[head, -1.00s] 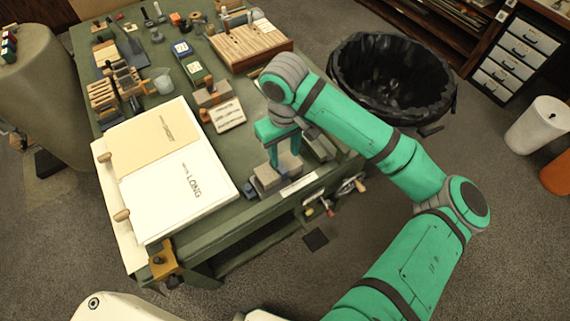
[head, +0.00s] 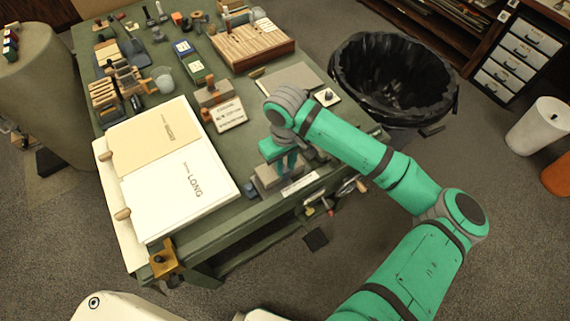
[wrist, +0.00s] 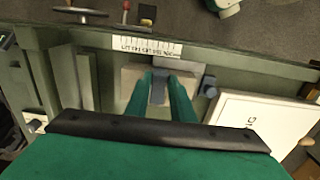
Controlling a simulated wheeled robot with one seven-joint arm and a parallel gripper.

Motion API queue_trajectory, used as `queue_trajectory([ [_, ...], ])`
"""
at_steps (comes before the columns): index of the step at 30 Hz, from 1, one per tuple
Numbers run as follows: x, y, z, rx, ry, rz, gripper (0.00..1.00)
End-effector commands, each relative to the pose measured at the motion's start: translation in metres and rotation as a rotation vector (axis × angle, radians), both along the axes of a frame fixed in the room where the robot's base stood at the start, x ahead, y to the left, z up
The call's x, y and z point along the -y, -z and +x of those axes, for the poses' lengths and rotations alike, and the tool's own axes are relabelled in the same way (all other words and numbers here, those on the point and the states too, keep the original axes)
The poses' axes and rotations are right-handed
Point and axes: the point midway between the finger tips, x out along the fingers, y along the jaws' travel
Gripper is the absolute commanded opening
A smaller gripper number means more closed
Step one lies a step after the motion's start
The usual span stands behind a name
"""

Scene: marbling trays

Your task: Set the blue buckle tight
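A blue-grey upright piece, which looks like the blue buckle (wrist: 158,88), stands on a pale grey block (wrist: 132,82) at the table's front edge. In the head view the block (head: 264,182) sits behind a white scale label. My gripper (wrist: 159,80) points down over the block, with one teal finger on each side of the buckle. No gap shows between the fingers and the buckle, so it looks shut on it. My gripper (head: 288,163) partly covers the block in the head view, and the buckle cannot be made out there.
A large white book or board (head: 185,190) lies left of the block. A small blue-grey knob (wrist: 209,86) is beside the block. Behind stand a lettered stand (head: 228,114), a wooden rack (head: 250,45) and a plate with a black knob (head: 327,97). A black-lined bin (head: 395,75) stands off the table.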

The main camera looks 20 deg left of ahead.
Motion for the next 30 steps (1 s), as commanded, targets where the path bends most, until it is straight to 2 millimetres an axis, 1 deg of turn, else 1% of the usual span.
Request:
queue_trajectory([
  [7, 0.0001, 0.0015, -0.0011, 0.009, -0.001, 0.015, 0.0],
  [18, 0.0035, 0.0086, -0.0041, 0.089, 0.0, 0.118, 0.0],
  [29, 0.0035, 0.0089, -0.0039, 0.1, -0.002, 0.127, 0.0],
  [30, 0.0035, 0.0089, -0.0039, 0.099, -0.002, 0.127, 0.24],
])
